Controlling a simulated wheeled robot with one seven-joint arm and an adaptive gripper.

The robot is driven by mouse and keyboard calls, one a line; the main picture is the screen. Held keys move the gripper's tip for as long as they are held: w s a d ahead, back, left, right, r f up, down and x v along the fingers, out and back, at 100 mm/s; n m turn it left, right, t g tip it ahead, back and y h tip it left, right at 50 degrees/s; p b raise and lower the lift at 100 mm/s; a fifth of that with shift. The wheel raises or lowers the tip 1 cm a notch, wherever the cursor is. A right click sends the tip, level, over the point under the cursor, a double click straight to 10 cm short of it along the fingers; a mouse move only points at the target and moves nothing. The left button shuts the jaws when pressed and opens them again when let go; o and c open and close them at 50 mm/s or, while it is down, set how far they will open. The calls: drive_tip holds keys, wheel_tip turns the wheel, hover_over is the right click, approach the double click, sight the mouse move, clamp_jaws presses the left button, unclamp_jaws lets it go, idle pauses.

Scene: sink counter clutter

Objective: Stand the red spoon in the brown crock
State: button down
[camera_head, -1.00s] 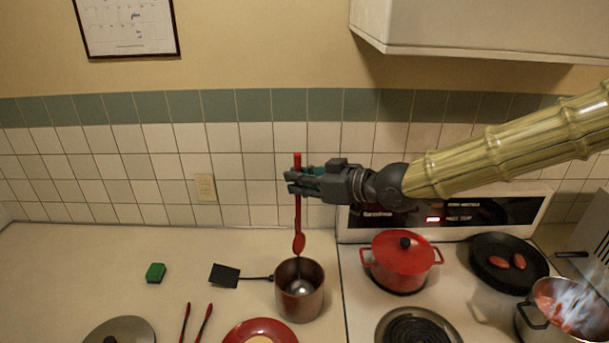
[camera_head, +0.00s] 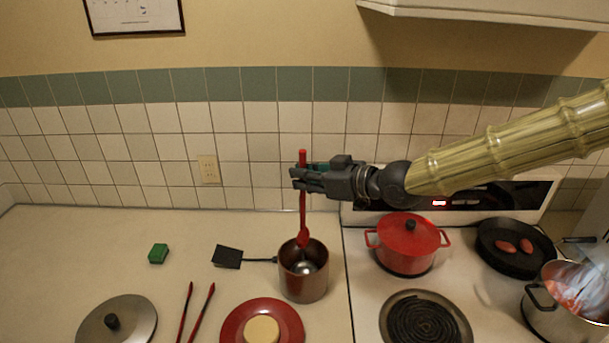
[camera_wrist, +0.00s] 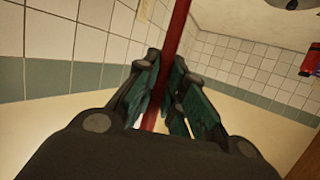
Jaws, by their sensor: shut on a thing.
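The red spoon (camera_head: 303,215) hangs upright, bowl down, with its handle between the fingers of my gripper (camera_head: 299,179). In the wrist view my gripper (camera_wrist: 163,95) is shut on the red handle. The spoon's bowl overlaps the back rim and upper opening of the brown crock (camera_head: 303,288) in the head view. I cannot tell whether the tip is below the rim. The crock stands upright on the counter, left of the stove. Its inside looks shiny at the bottom.
A black spatula (camera_head: 228,257) lies with its handle toward the crock. A red plate (camera_head: 240,322), red utensils (camera_head: 187,310), a metal lid (camera_head: 135,325) and a green sponge (camera_head: 158,253) lie left. A red pot (camera_head: 405,255) and black pan (camera_head: 490,260) are on the stove.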

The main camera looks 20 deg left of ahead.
drive_tip(key=shift+s+f+b, duration=0.1)
drive_tip(key=shift+f+b, duration=2.5)
drive_tip(key=shift+f, duration=2)
drive_tip(key=c, duration=1.4)
unclamp_jaws()
drive_tip(key=shift+c, duration=0.2)
drive_tip(key=v, duration=1.2)
